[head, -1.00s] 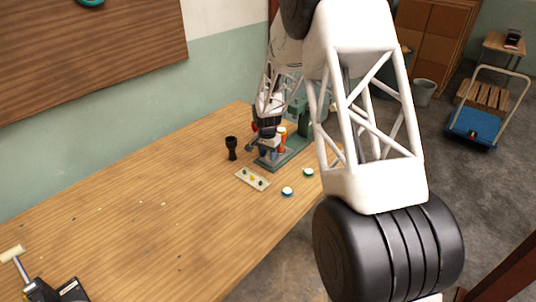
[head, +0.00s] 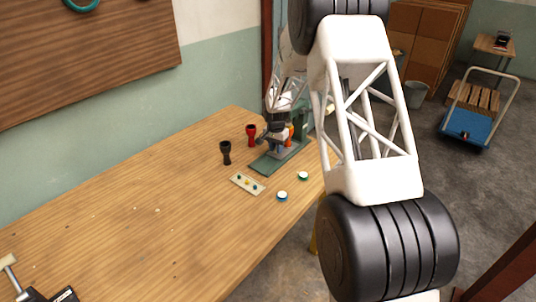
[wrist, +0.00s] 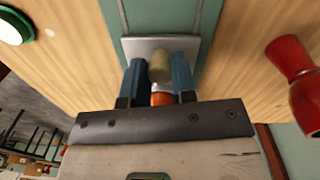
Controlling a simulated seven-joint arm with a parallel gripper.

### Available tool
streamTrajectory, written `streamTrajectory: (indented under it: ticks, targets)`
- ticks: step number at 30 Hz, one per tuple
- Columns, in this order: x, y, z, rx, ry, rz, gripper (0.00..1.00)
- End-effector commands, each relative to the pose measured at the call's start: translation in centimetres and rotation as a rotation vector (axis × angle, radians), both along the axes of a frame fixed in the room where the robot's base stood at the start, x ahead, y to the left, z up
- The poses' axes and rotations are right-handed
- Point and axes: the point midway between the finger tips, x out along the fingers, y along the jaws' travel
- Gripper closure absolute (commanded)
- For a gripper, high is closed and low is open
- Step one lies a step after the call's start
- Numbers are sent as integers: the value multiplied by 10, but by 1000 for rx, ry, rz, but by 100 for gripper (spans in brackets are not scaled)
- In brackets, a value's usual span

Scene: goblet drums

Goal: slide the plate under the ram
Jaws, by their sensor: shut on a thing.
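My gripper (wrist: 160,80) has its two blue fingers closed around a tan, rounded upright piece (wrist: 160,66), with orange showing just below it. The grey metal plate (wrist: 134,46) lies on the green press base (wrist: 142,14), just beyond the fingers in the wrist view. The tan piece hides part of the plate, and I cannot tell how they join. In the head view my gripper (head: 277,143) is low over the base (head: 262,166), in front of the green press body (head: 301,114). An orange piece (head: 291,132) shows beside it. The ram cannot be made out.
A red goblet (head: 251,135) stands left of the press; it also shows in the wrist view (wrist: 298,72). A black goblet (head: 225,152) stands nearer. A pale strip with small coloured pieces (head: 247,184) and two discs (head: 282,196) lie in front. The left table is mostly clear.

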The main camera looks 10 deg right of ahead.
Motion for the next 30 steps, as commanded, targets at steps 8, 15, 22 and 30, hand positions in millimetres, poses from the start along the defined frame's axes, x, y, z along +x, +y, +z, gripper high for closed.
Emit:
streamTrajectory:
  ticks: [8, 15, 22, 30]
  targets:
    - [7, -7, 1, 0, -2, 1, 100]
    - [7, -7, 1, 0, -2, 0, 55]
    - [7, -6, 0, -1, -1, 1, 49]
    - [4, -3, 1, -1, -1, 1, 49]
